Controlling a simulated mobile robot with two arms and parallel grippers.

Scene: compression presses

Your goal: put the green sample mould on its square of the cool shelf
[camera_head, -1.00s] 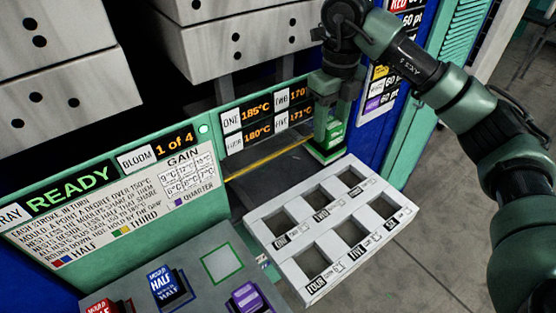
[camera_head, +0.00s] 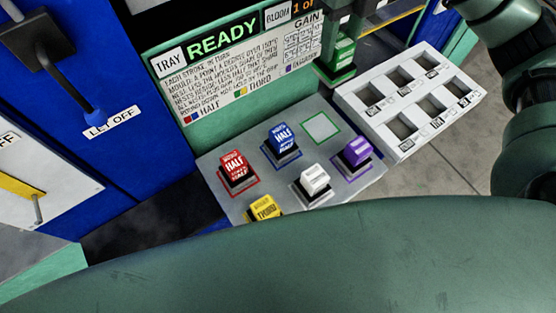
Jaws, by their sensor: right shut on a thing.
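The green sample mould (camera_head: 342,62) is at the top of the view, right of the READY panel. My right gripper (camera_head: 346,30) is shut on it from above; the gripper's upper part is cut off by the top edge. The cool shelf (camera_head: 228,207) is the grey sloped plate below the panel. Its green-outlined square (camera_head: 321,128) is empty and lies below and left of the held mould. My left gripper is not in view.
On the shelf stand a red mould (camera_head: 234,166), a blue mould (camera_head: 281,138), a white mould (camera_head: 314,180), a purple mould (camera_head: 357,151) and a yellow mould (camera_head: 263,208). A white tray (camera_head: 342,92) with empty pockets lies to the right. My arm covers the bottom.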

